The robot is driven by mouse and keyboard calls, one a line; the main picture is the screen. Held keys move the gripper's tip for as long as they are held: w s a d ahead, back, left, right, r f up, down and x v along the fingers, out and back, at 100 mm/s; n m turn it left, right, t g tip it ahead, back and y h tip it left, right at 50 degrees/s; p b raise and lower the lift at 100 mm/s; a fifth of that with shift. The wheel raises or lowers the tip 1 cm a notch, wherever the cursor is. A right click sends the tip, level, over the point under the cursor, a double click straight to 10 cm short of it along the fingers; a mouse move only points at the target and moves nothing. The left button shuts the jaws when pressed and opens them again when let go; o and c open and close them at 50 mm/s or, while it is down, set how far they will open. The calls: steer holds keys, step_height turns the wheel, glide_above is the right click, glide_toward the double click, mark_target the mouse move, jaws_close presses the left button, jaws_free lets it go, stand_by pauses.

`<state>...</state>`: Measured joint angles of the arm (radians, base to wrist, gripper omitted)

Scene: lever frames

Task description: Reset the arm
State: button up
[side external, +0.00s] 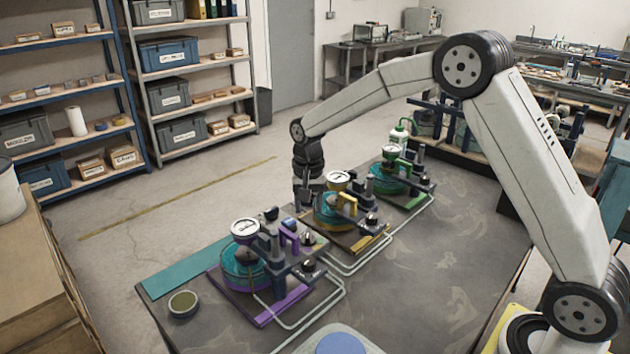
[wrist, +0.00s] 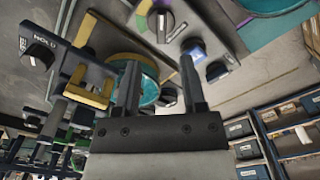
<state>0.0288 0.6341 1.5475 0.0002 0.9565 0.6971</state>
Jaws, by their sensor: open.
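My arm reaches in from the right and bends down over the table. My gripper (side external: 308,197) hangs just left of the middle, yellow station (side external: 352,212), close to its round teal basin. In the wrist view my gripper (wrist: 160,66) has two dark fingers apart, with nothing seen held between them. The yellow lever frame (wrist: 88,84) shows left of the fingers, and part of a teal basin (wrist: 150,88) lies behind them. A purple station (side external: 262,272) stands in front and a green station (side external: 400,183) behind. Whether my fingers touch anything is unclear.
Black knobs on the stations, such as one (wrist: 163,25), lie close to my fingers in the wrist view. White tubing (side external: 335,290) runs along the stations' right side. A small round dish (side external: 183,304) sits at the table's front left. The table's right part (side external: 450,245) is clear.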

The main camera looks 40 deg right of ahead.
steer(key=s+n+t, duration=0.1)
steer(key=s+n, duration=0.3)
steer(key=s, duration=0.7)
steer(key=s+a+f+n+t, duration=0.1)
steer(key=s+n, duration=0.3)
steer(key=s, duration=0.7)
steer(key=shift+s+a+f+t, duration=0.25)
steer(key=shift+s+t, duration=0.05)
steer(key=shift+s, duration=0.1)
